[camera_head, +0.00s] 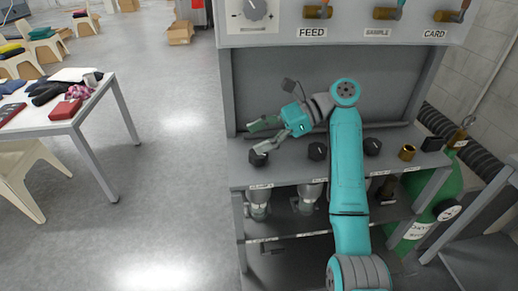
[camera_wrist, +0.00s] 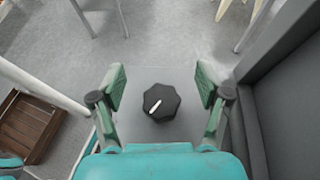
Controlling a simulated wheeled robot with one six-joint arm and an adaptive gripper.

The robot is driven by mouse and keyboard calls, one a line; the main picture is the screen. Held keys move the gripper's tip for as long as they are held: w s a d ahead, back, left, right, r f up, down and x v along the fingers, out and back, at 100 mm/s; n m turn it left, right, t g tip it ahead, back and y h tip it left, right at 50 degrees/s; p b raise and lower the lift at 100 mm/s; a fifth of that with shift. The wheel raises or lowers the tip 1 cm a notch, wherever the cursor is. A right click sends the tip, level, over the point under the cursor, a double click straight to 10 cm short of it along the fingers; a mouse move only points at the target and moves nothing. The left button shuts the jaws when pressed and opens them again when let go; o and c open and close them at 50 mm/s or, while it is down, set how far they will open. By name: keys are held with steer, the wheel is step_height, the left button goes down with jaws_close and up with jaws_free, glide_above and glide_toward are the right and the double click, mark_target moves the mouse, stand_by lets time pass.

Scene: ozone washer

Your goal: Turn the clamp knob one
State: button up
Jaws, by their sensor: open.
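A black faceted clamp knob (camera_head: 258,158) sits at the left end of the grey bench shelf. In the wrist view this black knob (camera_wrist: 161,101) shows a white pointer line slanting from its middle to the lower left. My gripper (camera_head: 262,135) is open and empty, reaching left along the shelf near this knob. In the wrist view, the two green fingers of my gripper (camera_wrist: 161,82) stand on either side of the knob, with clear gaps. I cannot tell the exact height between fingertips and knob.
Two more black knobs (camera_head: 317,151) (camera_head: 373,146) and a brass fitting (camera_head: 407,153) stand along the shelf (camera_head: 290,177). A grey back panel (camera_head: 262,85) rises behind. A green cylinder (camera_head: 440,193) stands at right. Open floor lies left of the bench.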

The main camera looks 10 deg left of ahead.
mark_target(258, 159)
steer(key=shift+r, duration=2.15)
steer(key=shift+d+f+m+t, duration=0.2)
steer(key=shift+f+m+t, duration=0.1)
steer(key=shift+f, duration=0.15)
steer(key=d+f+m+t, duration=0.1)
steer(key=s+f+m+t, duration=0.1)
steer(key=t, duration=0.1)
steer(key=d+f+m+t, duration=0.1)
steer(key=f+m, duration=0.1)
steer(key=shift+s+d, duration=0.2)
steer(key=shift+d, duration=0.15)
steer(key=s+d+m+t, duration=0.1)
steer(key=t, duration=0.1)
steer(key=s+d+m+t, duration=0.1)
steer(key=d+m+t, duration=0.1)
steer(key=s+d+f+m+t+h, duration=0.1)
steer(key=t, duration=0.1)
steer(key=shift+s+d+m, duration=0.15)
steer(key=shift+d+m, duration=0.15)
steer(key=shift+m, duration=0.1)
steer(key=shift+m+t, duration=0.4)
steer(key=shift+t, duration=0.1)
steer(key=x, duration=0.9)
steer(key=shift+a+f, duration=0.25)
steer(key=shift+f, duration=0.1)
steer(key=shift+c, duration=0.3)
steer(key=c, duration=1.1)
